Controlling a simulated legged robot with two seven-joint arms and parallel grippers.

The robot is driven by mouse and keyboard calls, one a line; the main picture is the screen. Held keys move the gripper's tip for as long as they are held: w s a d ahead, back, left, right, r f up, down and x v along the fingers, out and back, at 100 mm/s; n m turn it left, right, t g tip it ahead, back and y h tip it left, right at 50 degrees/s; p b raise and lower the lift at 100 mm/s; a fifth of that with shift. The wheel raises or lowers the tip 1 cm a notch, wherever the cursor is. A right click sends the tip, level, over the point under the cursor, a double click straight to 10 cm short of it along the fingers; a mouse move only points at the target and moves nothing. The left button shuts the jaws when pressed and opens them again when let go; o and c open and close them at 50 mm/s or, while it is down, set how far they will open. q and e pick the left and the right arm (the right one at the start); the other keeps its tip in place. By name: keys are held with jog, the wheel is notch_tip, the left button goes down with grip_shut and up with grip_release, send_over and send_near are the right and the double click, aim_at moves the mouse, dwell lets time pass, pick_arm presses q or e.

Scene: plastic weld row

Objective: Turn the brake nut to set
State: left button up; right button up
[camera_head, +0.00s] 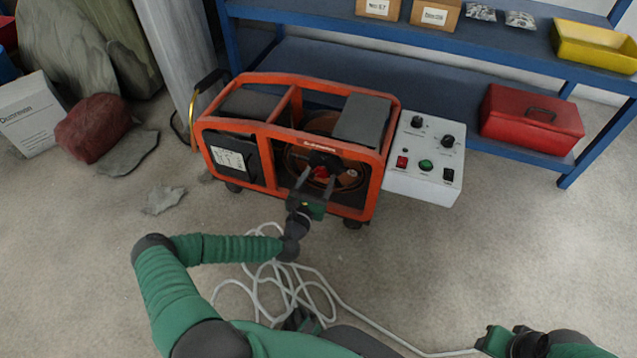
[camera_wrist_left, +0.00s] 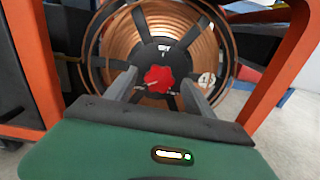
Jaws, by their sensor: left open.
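The brake nut (camera_wrist_left: 158,79) is a red lobed knob at the centre of a dark hub with a small white label above it. The hub sits on a copper-coloured spool (camera_wrist_left: 212,55) inside an orange-framed machine (camera_head: 290,85). In the head view the nut (camera_head: 321,171) shows small between the fingers. My left gripper (camera_head: 315,181) is open and points at the hub. In the left wrist view its two fingers stand either side of the nut, with gaps visible. I cannot tell how deep the tips reach. My right gripper (camera_head: 495,340) shows partly at the bottom right; its fingers are unclear.
A control box (camera_head: 428,160) with knobs and buttons adjoins the machine's right side. A blue shelf (camera_head: 400,85) behind holds a red toolbox (camera_head: 530,122). A white cable (camera_head: 345,307) lies coiled on the floor in front. Stones and a white box (camera_head: 30,113) stand left.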

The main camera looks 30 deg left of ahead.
pick_arm(q)
jog(key=shift+w, duration=0.1)
jog(key=c, duration=1.4)
jog(key=shift+o, duration=0.2)
jog(key=shift+m+p, duration=0.3)
jog(key=m+p, duration=0.4)
jog(key=m, duration=0.3)
jog(key=m+p, duration=0.4)
jog(key=m, duration=0.4)
jog(key=m+p, duration=0.5)
jog(key=m, duration=0.3)
jog(key=shift+d+f, duration=0.3)
jog(key=shift+f, duration=0.1)
jog(key=shift+m, duration=0.3)
